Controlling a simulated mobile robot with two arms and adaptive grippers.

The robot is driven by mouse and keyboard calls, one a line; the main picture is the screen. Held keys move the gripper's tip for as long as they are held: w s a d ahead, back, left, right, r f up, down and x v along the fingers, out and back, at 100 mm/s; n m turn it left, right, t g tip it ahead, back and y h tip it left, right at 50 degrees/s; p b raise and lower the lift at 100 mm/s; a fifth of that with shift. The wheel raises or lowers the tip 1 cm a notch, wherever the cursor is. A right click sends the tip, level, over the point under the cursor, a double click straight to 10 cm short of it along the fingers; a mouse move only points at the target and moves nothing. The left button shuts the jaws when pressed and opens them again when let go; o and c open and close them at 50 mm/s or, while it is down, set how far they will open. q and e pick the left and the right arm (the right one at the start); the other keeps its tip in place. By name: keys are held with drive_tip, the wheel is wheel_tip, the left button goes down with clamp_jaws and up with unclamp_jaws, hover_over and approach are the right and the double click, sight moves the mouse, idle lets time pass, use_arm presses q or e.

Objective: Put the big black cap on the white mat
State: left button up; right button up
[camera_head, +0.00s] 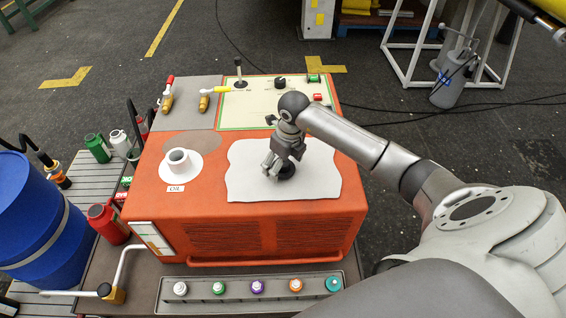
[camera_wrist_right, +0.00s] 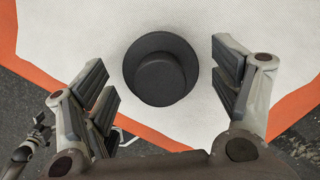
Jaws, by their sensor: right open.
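The big black cap (camera_wrist_right: 160,69) lies on the white mat (camera_wrist_right: 75,30), between the spread fingers of my right gripper (camera_wrist_right: 165,90) in the wrist view. The fingers do not touch it, and a gap shows on both sides. In the head view the cap (camera_head: 287,171) is partly hidden below my right gripper (camera_head: 277,168), over the right half of the white mat (camera_head: 245,180). The mat lies on top of the orange machine (camera_head: 200,215). My left gripper is not in view.
A white oil filler neck (camera_head: 180,165) stands left of the mat. A tray (camera_head: 205,302) with several coloured caps lies in front of the machine. A control panel (camera_head: 260,103) with a lever is behind. A blue barrel (camera_head: 35,220) and bottles stand at the left.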

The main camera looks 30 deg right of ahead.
sight(288, 165)
drive_tip(key=shift+r, duration=0.15)
wheel_tip(288, 165, up, 12)
drive_tip(key=s, duration=0.1)
drive_tip(key=shift+s+d+b, duration=0.2)
drive_tip(key=shift+s+b, duration=0.2)
drive_tip(key=shift+b, duration=0.05)
idle(1.3)
